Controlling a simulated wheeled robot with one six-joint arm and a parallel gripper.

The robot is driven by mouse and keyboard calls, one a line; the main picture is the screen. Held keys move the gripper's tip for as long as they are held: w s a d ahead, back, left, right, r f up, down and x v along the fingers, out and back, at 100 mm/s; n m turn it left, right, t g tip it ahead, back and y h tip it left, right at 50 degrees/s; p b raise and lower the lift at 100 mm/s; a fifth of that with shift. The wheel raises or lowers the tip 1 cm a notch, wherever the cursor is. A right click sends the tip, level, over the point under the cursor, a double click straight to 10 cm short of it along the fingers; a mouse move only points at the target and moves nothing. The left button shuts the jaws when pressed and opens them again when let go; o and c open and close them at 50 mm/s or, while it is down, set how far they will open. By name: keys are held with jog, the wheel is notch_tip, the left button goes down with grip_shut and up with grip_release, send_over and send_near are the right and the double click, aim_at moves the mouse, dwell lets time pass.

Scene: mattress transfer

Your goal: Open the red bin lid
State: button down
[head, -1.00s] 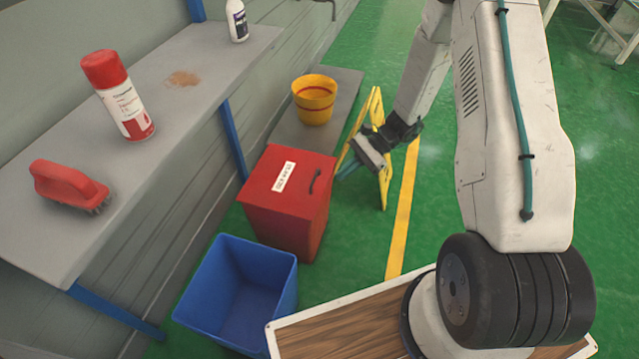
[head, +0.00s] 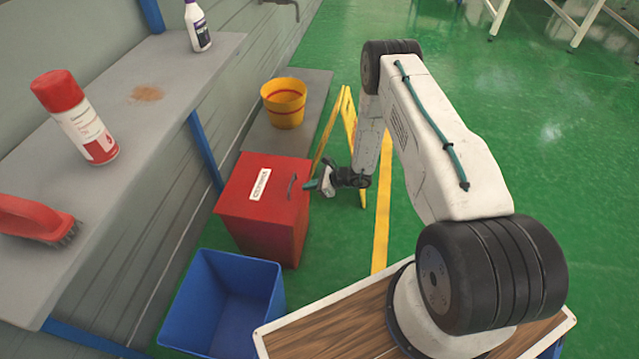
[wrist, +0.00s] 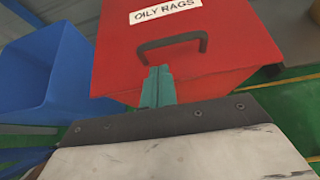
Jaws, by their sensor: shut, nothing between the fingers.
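The red bin (head: 262,225) stands on the green floor with its lid (head: 266,176) down. The lid has a white label, which reads "OILY RAGS" in the wrist view (wrist: 166,11), and a dark handle (head: 292,187) near its right edge. In the wrist view the handle (wrist: 172,44) is a dark arch just beyond the fingertips. My gripper (head: 309,185) is shut and empty at the bin's right side, close to the handle. Its teal fingers (wrist: 157,84) are together, pointing at the handle; I cannot tell whether they touch it.
An open blue bin (head: 222,305) stands in front of the red bin. A yellow bucket (head: 284,103) is behind it, and a yellow floor sign (head: 345,118) stands behind my gripper. A grey shelf (head: 130,130) holds a spray can (head: 78,118), brush (head: 38,220) and bottle (head: 197,27).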

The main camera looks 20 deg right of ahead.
aim_at(298, 194)
jog(key=shift+x, duration=2.7)
